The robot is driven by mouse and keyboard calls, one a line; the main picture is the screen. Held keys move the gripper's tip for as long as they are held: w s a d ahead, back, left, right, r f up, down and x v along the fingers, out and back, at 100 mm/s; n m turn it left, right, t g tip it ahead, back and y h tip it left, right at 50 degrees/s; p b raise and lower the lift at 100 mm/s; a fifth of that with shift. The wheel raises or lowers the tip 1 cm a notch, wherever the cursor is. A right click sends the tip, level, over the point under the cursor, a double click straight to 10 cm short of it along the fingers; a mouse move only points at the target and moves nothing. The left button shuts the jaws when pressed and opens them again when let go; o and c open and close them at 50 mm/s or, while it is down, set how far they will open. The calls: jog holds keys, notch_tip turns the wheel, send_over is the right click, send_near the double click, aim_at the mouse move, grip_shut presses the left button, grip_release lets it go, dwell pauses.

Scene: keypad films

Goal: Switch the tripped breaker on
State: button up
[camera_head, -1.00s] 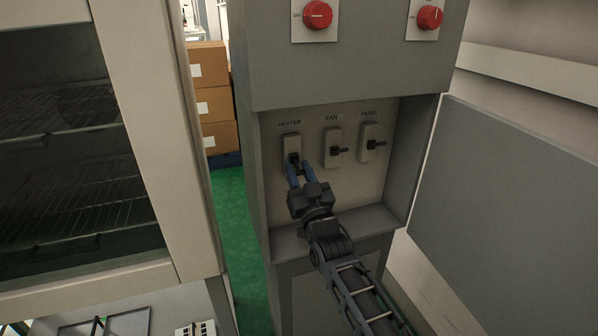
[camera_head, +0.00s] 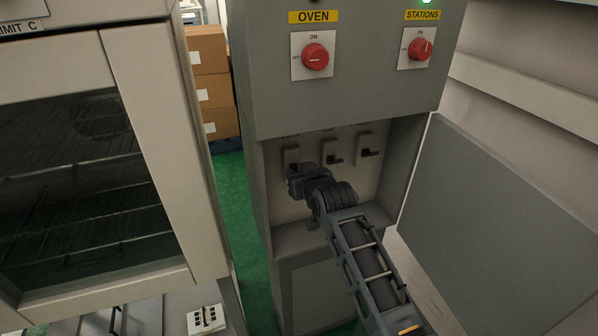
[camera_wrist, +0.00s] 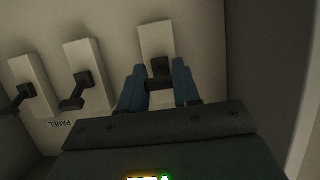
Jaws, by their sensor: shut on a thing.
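The heater breaker (camera_head: 291,155) is the left one of three in the recess of the grey cabinet. In the wrist view, which is upside down, its pale plate (camera_wrist: 156,38) is at the right. My gripper (camera_wrist: 160,78) has its blue fingers on both sides of the dark heater lever (camera_wrist: 160,68) and is shut on it. In the head view my gripper (camera_head: 294,172) hides the lever and lower plate, so I cannot tell the lever's exact position. The fan breaker (camera_head: 330,147) and panel breaker (camera_head: 364,143) have levers sticking out to the right.
Two red knobs, the oven knob (camera_head: 315,57) and the stations knob (camera_head: 421,49), are above the recess. A green lamp (camera_head: 427,2) glows above the stations knob. The open cabinet door (camera_head: 490,205) stands at right. An oven (camera_head: 150,150) stands at left.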

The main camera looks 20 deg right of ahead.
jog(key=shift+w+r+g, duration=0.1)
jog(key=shift+r+g, duration=0.2)
jog(key=shift+g, duration=0.5)
jog(key=shift+w+r+g, duration=0.1)
jog(key=shift+r+g, duration=0.15)
jog(key=shift+g, duration=0.55)
jog(key=o, duration=1.1)
jog(key=shift+c, duration=0.2)
jog(key=shift+r, duration=0.1)
jog(key=v, duration=0.7)
jog(key=shift+s+r+b, duration=0.2)
jog(key=shift+b, duration=0.15)
